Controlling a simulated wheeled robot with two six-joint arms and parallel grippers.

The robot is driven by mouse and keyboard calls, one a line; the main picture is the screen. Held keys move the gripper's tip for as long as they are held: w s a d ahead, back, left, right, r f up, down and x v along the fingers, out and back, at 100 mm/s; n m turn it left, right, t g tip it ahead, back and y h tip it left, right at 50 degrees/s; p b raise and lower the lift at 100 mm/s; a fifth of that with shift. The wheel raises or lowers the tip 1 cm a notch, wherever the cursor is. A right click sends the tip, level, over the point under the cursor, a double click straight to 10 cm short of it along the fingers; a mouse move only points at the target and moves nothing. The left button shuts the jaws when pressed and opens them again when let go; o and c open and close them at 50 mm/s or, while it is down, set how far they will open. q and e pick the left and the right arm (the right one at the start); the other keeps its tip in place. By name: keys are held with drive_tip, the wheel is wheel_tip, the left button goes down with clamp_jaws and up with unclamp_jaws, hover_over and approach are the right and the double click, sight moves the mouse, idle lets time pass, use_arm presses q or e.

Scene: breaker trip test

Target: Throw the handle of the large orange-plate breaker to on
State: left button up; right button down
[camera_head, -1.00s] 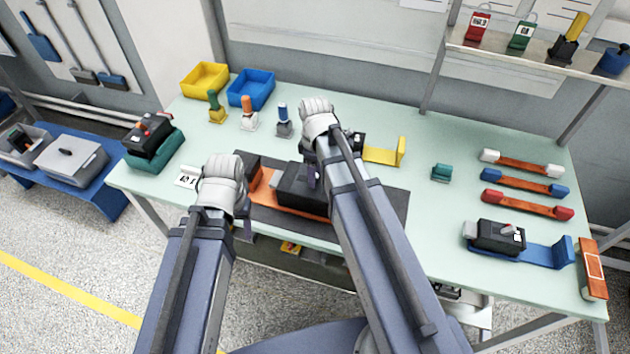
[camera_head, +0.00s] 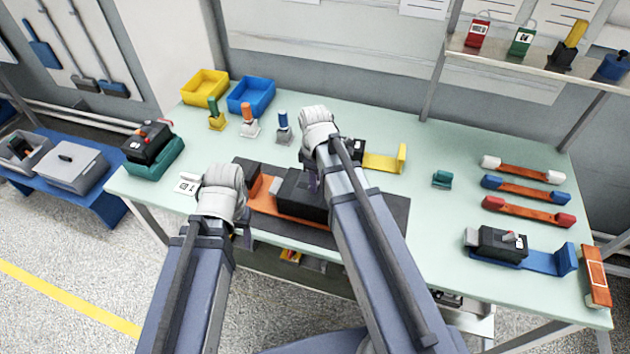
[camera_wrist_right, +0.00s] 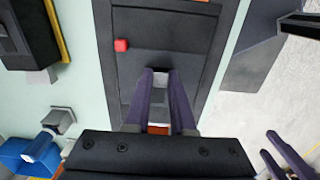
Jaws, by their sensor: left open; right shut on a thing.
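The large breaker (camera_head: 300,194) has a black body on an orange plate (camera_head: 262,196), lying on a dark mat at the table's front middle. In the right wrist view its black body (camera_wrist_right: 165,40) has a small red square at one side. My right gripper (camera_head: 312,184) is over the breaker. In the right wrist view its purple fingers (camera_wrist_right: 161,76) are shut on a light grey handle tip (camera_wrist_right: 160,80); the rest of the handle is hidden. My left gripper (camera_head: 244,238) is open and empty by the mat's front left edge, apart from the breaker.
A yellow-plate breaker (camera_head: 382,162) stands just behind my right arm. A blue-plate breaker (camera_head: 503,243) is at right, and a breaker on a teal base (camera_head: 150,142) at far left. Yellow (camera_head: 205,88) and blue (camera_head: 251,94) bins stand at the back.

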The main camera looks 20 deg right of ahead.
sight(304, 186)
drive_tip(key=shift+w, duration=0.1)
drive_tip(key=shift+w+a+g+h, duration=0.25)
drive_tip(key=shift+a+g+h, duration=0.15)
drive_tip(key=shift+h, duration=0.3)
drive_tip(key=shift+w+a+g+h+b, duration=0.3)
drive_tip(key=shift+g+h+b, duration=0.1)
drive_tip(key=shift+g+h, duration=0.15)
drive_tip(key=shift+w+a+g+h+b, duration=0.2)
drive_tip(key=shift+a+g+h+b, duration=0.4)
drive_tip(key=shift+h+b, duration=0.4)
drive_tip(key=shift+r+g+h+b, duration=0.1)
drive_tip(key=shift+g+h+b, duration=0.4)
drive_tip(key=shift+h, duration=0.15)
drive_tip(key=shift+a, duration=0.1)
drive_tip(key=shift+w+r, duration=0.1)
drive_tip(key=c, duration=0.8)
unclamp_jaws()
drive_tip(key=shift+o, duration=0.2)
drive_tip(key=shift+r, duration=0.1)
